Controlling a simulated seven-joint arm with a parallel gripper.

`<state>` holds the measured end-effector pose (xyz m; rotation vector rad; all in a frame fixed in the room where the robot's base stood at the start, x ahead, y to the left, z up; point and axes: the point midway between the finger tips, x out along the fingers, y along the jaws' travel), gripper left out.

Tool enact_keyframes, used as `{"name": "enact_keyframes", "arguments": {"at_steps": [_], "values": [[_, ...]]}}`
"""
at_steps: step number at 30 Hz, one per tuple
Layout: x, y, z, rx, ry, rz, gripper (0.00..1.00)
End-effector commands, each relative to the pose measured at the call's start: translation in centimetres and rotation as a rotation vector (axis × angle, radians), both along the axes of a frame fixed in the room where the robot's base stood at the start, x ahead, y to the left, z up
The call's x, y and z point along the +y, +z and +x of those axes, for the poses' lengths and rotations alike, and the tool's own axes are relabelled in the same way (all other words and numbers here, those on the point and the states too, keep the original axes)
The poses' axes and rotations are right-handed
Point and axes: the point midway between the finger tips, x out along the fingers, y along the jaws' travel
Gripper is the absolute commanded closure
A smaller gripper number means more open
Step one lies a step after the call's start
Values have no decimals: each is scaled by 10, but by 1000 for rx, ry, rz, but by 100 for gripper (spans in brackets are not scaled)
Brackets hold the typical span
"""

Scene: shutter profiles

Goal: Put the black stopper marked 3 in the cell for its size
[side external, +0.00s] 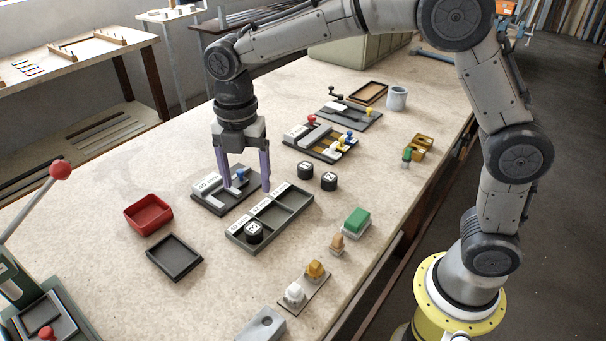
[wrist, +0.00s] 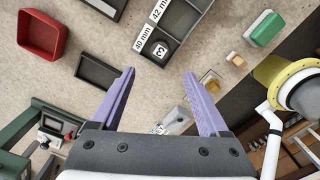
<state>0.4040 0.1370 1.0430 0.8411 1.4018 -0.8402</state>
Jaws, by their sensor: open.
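The black stopper marked 3 (side external: 253,233) stands upright in the nearest cell of the grey three-cell tray (side external: 232,233). In the wrist view the stopper (wrist: 160,50) sits in the cell beside the 40 mm label (wrist: 144,38); the neighbouring cell, labelled 42, looks empty. The far cell's label is too small to read. My gripper (side external: 246,192) is open and empty, pointing down above the tray's left side and a fixture with a blue knob. In the wrist view the purple fingers (wrist: 160,73) are apart, with nothing between them.
Two black stoppers, marked 1 (side external: 305,170) and 2 (side external: 329,181), stand right of the tray. A red bin (side external: 149,214) and a shallow dark tray (side external: 175,257) lie to the left. A green-topped block (side external: 355,221) is near the right edge. Fixtures with knobs stand behind.

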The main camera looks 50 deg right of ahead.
Motion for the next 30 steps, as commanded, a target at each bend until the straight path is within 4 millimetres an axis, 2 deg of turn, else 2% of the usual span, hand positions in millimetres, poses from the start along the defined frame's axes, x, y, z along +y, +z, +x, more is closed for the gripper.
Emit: {"name": "enact_keyframes", "arguments": {"at_steps": [5,8,12,17,21,24,27,30], "values": [[-6,8,-5,-15,-54,6,22],[-23,26,-20,-53,-211,22,22],[-58,57,-63,-132,-587,76,22],[-95,75,-123,-216,-1067,179,22],[-118,74,-176,-270,-1466,295,22],[-128,66,-205,-292,-1700,379,22],[-134,58,-225,-302,-1870,446,22],[-137,52,-236,-304,-1970,490,22]]}}
